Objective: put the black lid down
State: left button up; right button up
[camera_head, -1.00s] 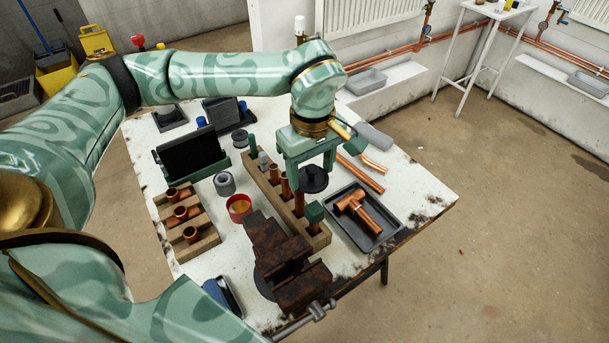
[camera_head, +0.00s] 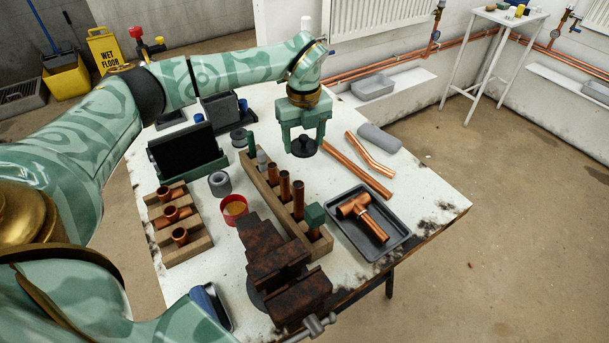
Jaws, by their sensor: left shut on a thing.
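The black lid (camera_head: 304,147) is round with a small knob on top. It is between the fingers of my left gripper (camera_head: 304,141), which points down and is shut on it. The lid is at or just above the white table top (camera_head: 340,175), beyond the wooden pipe rack; I cannot tell whether it touches the table. My right gripper does not show.
A wooden rack (camera_head: 262,184) with upright copper pipes stands nearer. Loose copper pipes (camera_head: 357,168) and a grey roll (camera_head: 380,138) lie to the right. A dark tray (camera_head: 394,237) holds a copper tee. A rusty vise (camera_head: 275,258) is at the front.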

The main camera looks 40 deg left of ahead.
aim_at(304, 177)
pick_arm(q)
notch_tip(304, 177, down, 10)
jog(key=b, duration=0.3)
jog(key=shift+r, duration=0.2)
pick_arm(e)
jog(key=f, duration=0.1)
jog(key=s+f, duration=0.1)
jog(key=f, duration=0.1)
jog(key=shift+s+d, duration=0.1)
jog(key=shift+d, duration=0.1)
pick_arm(q)
jog(key=o, duration=0.7)
jog(key=shift+c, duration=0.2)
notch_tip(304, 177, up, 12)
jog(key=p, duration=0.4)
jog(key=shift+r, duration=0.1)
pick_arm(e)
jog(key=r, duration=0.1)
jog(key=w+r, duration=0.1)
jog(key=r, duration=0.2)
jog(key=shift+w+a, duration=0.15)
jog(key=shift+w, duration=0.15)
